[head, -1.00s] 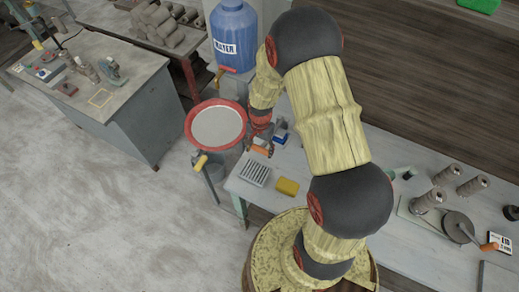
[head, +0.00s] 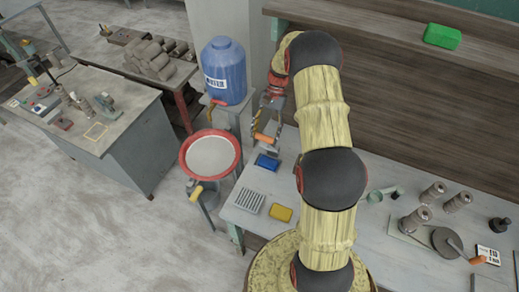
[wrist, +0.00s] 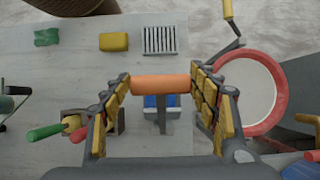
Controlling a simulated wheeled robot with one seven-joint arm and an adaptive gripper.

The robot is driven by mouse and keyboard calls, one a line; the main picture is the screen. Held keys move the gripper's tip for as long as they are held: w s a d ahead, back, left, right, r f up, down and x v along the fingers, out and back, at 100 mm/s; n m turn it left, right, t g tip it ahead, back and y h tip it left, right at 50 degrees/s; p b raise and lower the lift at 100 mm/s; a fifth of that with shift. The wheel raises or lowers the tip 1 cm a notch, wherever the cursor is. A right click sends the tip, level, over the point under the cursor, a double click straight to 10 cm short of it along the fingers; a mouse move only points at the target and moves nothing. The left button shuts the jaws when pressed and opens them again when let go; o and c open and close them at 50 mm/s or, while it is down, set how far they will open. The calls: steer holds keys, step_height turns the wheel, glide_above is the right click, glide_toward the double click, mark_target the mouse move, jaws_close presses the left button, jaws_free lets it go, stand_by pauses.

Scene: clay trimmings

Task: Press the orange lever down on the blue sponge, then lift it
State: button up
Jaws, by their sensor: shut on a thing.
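My gripper (head: 267,128) is shut on the orange lever (head: 265,138), a short bar gripped across its ends. In the wrist view the orange lever (wrist: 161,84) lies between the two yellow-padded fingers (wrist: 162,92). A grey stem runs from it over the blue sponge (wrist: 151,101). The lever appears raised above the sponge; the exact gap cannot be told. The stem hides part of the sponge in the wrist view.
A white slotted tray (head: 250,201) and a yellow sponge (head: 281,213) lie nearer on the bench. A red-rimmed basin (head: 239,153) stands to the left, with a blue water tank (head: 221,72) behind it. Spools (head: 458,202) and an orange-handled crank (head: 448,241) stand on the right.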

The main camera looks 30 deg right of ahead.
steer(key=w+d+r, duration=0.1)
steer(key=w+d, duration=0.6)
steer(key=d, duration=0.4)
steer(key=shift+r, duration=0.4)
steer(key=o, duration=1.7)
steer(key=shift+w+r, duration=0.15)
steer(key=shift+r, duration=0.05)
